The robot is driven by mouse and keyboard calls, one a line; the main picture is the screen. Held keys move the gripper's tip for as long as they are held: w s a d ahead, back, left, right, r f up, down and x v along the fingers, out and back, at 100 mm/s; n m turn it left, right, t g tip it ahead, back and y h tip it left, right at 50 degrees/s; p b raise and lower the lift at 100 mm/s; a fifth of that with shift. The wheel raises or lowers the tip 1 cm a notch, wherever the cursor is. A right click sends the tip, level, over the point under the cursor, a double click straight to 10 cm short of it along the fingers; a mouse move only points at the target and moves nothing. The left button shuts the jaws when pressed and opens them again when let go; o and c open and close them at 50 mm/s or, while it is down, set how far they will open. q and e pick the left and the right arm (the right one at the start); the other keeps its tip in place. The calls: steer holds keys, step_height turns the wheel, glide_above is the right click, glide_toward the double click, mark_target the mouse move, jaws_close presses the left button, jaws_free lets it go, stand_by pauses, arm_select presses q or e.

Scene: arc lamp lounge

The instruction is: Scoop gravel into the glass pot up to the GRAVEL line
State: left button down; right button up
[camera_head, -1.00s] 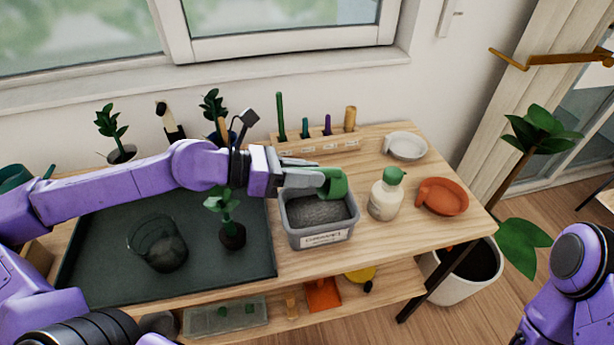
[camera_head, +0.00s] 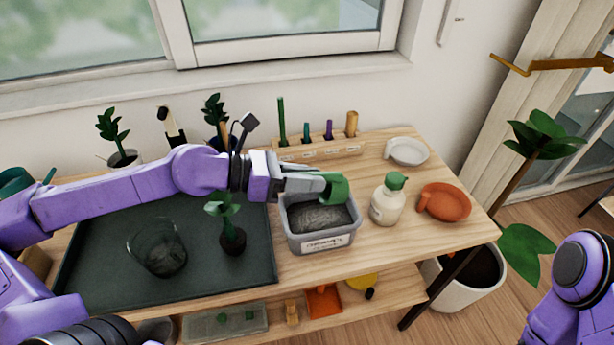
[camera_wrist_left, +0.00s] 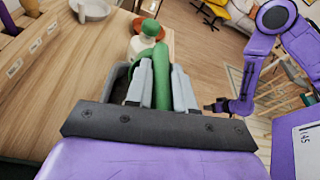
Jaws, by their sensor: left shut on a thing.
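The clear glass pot (camera_head: 142,242) stands on the dark tray at the left; dark matter shows low in it, and I cannot read a line on it. A grey bin (camera_head: 322,246) of dark grey granules (camera_head: 318,217) stands right of the tray; its front label is too blurred to read. My left gripper (camera_head: 318,186) is shut on a green scoop (camera_head: 334,188) over the bin's back part. The scoop's handle also shows between the fingers in the left wrist view (camera_wrist_left: 162,80). My right gripper (camera_wrist_left: 221,106) is small and dark there; its jaws are unclear.
A small plant (camera_head: 232,236) stands on the tray (camera_head: 110,285) between pot and bin. A white bottle with a green top (camera_head: 388,200), a terracotta dish (camera_head: 446,202) and a pale dish (camera_head: 408,151) stand at the right. A wooden tool rack (camera_head: 320,148) is behind the bin.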

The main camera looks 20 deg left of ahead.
arm_select(q)
step_height(320, 180, up, 5)
steer(key=p, duration=0.3)
